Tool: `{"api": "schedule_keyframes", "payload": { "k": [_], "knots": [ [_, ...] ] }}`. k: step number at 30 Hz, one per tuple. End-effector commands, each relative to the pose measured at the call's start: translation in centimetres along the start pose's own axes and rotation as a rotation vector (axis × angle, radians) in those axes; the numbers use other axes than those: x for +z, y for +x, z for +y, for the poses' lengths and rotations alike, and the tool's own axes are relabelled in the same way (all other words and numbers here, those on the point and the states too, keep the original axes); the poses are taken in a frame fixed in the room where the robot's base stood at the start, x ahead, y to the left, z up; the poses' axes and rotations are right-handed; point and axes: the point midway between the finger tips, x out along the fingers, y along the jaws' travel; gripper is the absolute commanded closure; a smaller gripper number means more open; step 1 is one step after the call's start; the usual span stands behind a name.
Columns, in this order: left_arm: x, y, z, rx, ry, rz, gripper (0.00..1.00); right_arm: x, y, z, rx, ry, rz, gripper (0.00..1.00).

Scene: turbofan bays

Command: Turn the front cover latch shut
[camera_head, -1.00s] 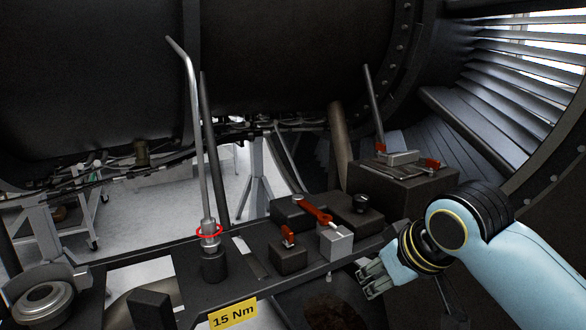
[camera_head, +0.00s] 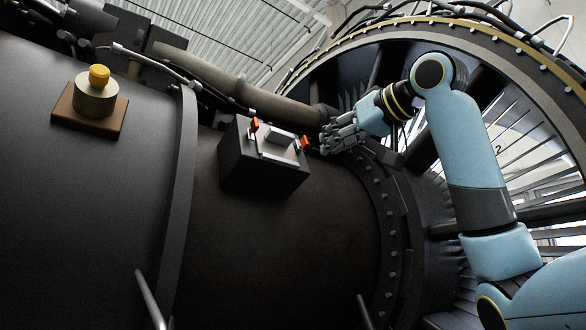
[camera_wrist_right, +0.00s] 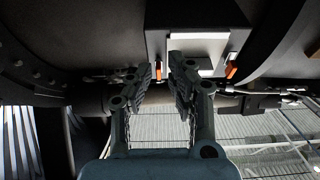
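A dark box (camera_head: 262,178) on the engine casing carries a pale metal latch (camera_head: 280,145) with an orange tab (camera_head: 254,125) at its left and another orange tab (camera_head: 305,142) at its right. In the right wrist view the pale latch (camera_wrist_right: 198,50) is upside down, with orange tabs on both sides. My right gripper (camera_head: 328,138) is just right of the latch, close to the right tab. Its fingers stand apart in the wrist view (camera_wrist_right: 160,72), with one orange tab (camera_wrist_right: 158,70) showing between the tips. Contact cannot be told. My left gripper is out of view.
A yellow-topped round fitting (camera_head: 97,97) stands on a brown block at the upper left. A raised casing band (camera_head: 180,200) runs left of the box. A brown pipe (camera_head: 235,85) passes behind it, and the bolted flange (camera_head: 385,210) lies to the right.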

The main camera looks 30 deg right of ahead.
Motion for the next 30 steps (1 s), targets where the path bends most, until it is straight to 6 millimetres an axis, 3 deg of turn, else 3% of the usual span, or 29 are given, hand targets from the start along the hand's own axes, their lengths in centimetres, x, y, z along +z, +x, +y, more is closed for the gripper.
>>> {"api": "schedule_keyframes", "payload": {
  "k": [1,3,7,13,21,30],
  "knots": [
    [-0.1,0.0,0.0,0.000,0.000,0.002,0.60,-2.0,-1.5,0.3,0.002,0.000,0.035,0.82],
    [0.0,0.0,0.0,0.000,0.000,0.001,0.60,-3.5,-2.8,0.5,0.001,0.003,0.060,0.82],
    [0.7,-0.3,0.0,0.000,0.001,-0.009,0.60,-4.6,-3.1,0.6,-0.002,0.007,0.075,0.82],
    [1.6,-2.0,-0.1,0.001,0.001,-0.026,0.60,-5.0,0.1,0.5,-0.005,0.008,0.070,0.82],
    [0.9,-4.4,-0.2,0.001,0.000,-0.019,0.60,-5.3,5.2,0.5,-0.004,0.007,0.073,0.82],
    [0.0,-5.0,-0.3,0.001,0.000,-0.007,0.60,-5.2,7.3,0.5,-0.001,0.005,0.075,0.82]
  ]
}}
